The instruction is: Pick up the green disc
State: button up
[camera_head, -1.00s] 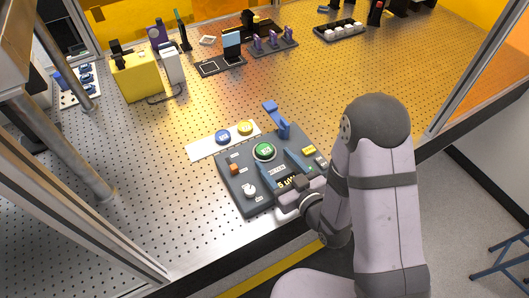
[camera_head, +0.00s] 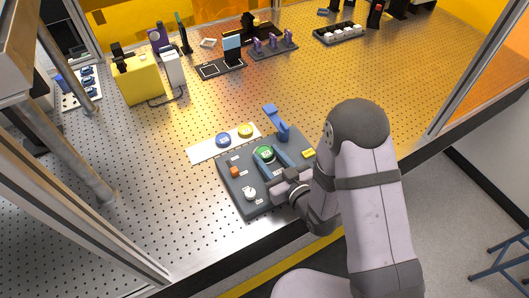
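The green disc (camera_head: 264,154) with a white marking sits on the dark panel (camera_head: 234,194), towards its back. My gripper (camera_head: 268,157) has its two blue-grey fingers spread apart and pointing at the disc from the front right. One fingertip is at the disc's left front and the other at its right. I cannot tell whether either finger touches the disc. My wrist and arm cover the right front part of the panel.
A blue disc (camera_head: 223,140) and a yellow disc (camera_head: 246,131) lie on a white strip (camera_head: 204,151) behind the panel. A blue lever-shaped part (camera_head: 276,121) stands at the panel's back edge.

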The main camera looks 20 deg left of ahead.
jog(key=shift+r, duration=0.15)
notch_tip(320, 180, up, 10)
jog(key=b, duration=0.1)
dwell(1.0)
